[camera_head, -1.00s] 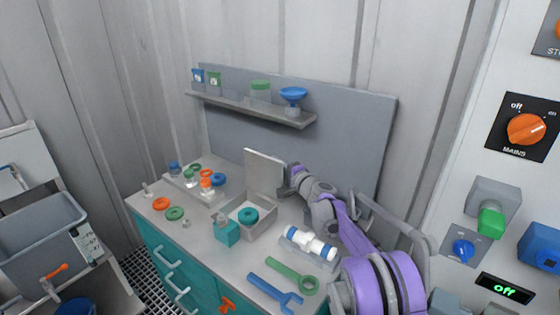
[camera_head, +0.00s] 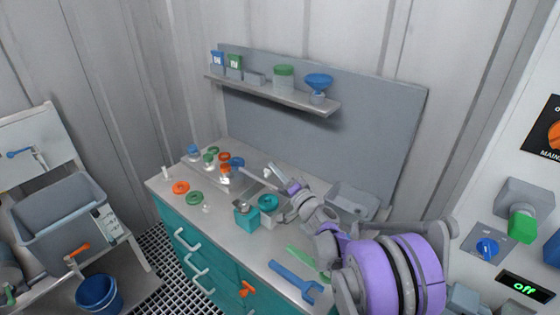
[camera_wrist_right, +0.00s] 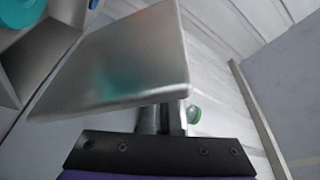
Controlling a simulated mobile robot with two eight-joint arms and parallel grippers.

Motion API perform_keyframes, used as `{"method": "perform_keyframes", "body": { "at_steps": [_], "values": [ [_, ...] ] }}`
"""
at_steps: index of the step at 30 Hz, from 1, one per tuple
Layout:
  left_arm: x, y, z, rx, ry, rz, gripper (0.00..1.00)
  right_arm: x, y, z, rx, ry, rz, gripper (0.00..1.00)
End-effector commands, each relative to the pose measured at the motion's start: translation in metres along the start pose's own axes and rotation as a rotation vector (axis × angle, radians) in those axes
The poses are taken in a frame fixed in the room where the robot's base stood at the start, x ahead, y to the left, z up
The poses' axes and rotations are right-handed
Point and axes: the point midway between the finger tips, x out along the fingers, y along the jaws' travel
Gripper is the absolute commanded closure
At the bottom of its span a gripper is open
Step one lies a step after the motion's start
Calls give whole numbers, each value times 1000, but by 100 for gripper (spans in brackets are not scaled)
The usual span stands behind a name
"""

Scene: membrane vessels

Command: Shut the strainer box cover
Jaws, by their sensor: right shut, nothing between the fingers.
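The strainer box (camera_head: 269,222) is a grey open box on the bench top, with a teal ring (camera_head: 268,202) inside. Its grey cover (camera_head: 258,180) is tilted down from upright over the back of the box and is partly open. The cover (camera_wrist_right: 115,65) fills the middle of the right wrist view as a flat shiny plate. My right gripper (camera_head: 273,171) is shut and empty behind the cover. Its dark fingers (camera_wrist_right: 162,118) show at the cover's lower edge; whether they touch it I cannot tell. My left gripper is not in view.
A teal block (camera_head: 246,216) stands at the box's front. A tray with small jars and rings (camera_head: 225,168) is to the left. A blue wrench (camera_head: 297,281) lies in front. A shelf (camera_head: 270,92) with containers hangs behind.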

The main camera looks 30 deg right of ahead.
Motion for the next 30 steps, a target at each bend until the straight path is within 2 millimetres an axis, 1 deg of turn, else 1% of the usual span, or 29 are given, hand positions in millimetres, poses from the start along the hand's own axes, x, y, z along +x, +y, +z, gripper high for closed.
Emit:
{"method": "perform_keyframes", "body": {
  "at_steps": [1,8,12,15,21,30],
  "values": [
    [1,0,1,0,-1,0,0,-2,1,8,1,-2,-1,100],
    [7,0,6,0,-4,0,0,-11,8,34,-4,-2,-2,100],
    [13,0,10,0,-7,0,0,-16,16,46,-124,-1,-44,100],
    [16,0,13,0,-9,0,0,-19,20,54,-132,-1,-46,100],
    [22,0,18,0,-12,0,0,-22,28,65,-131,-1,-46,100],
    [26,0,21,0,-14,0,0,-25,35,71,-132,-1,-45,100]
  ]
}}
